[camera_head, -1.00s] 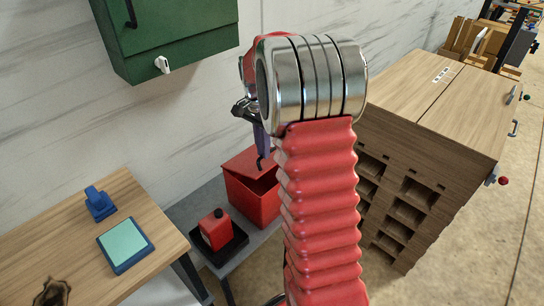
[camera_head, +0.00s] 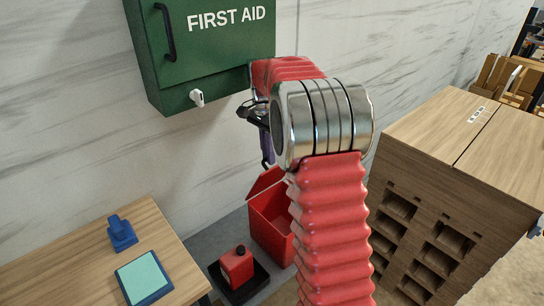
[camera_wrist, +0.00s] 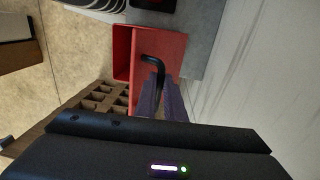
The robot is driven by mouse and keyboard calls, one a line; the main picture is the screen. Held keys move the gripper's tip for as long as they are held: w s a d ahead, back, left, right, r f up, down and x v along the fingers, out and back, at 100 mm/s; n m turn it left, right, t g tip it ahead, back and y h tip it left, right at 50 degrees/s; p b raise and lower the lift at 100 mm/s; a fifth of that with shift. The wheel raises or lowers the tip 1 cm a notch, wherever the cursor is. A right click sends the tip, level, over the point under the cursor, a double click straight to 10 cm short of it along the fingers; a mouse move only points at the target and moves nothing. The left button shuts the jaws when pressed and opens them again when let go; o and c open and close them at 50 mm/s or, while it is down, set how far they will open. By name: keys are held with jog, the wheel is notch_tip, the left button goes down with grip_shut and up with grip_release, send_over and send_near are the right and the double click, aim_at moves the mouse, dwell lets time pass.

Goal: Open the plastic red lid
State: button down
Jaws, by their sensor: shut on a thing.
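The red lid (camera_head: 266,180) is raised and tilted on the red box (camera_head: 270,228), which stands on the low grey surface against the wall. In the wrist view the lid (camera_wrist: 170,50) shows as a red panel beside the box (camera_wrist: 121,50). My gripper (camera_head: 266,148) is above the lid, partly hidden by my arm. In the wrist view its purple fingers (camera_wrist: 161,88) are shut on a black hooked piece (camera_wrist: 153,62), whose bent end lies over the lid. I cannot tell whether the hook touches the lid.
A red canister (camera_head: 236,266) sits in a black tray (camera_head: 262,275) in front of the box. A wooden table (camera_head: 70,262) with a blue object (camera_head: 121,233) is at left. A wooden cabinet (camera_head: 450,180) stands at right. A green first aid cabinet (camera_head: 205,50) hangs above.

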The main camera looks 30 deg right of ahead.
jog(key=shift+s+a+f, duration=0.15)
jog(key=shift+a+f, duration=0.05)
jog(key=shift+f, duration=0.15)
jog(key=c, duration=2.1)
grip_release()
jog(key=shift+o, duration=1.3)
jog(key=shift+d+r, duration=0.2)
jog(key=shift+r, duration=0.05)
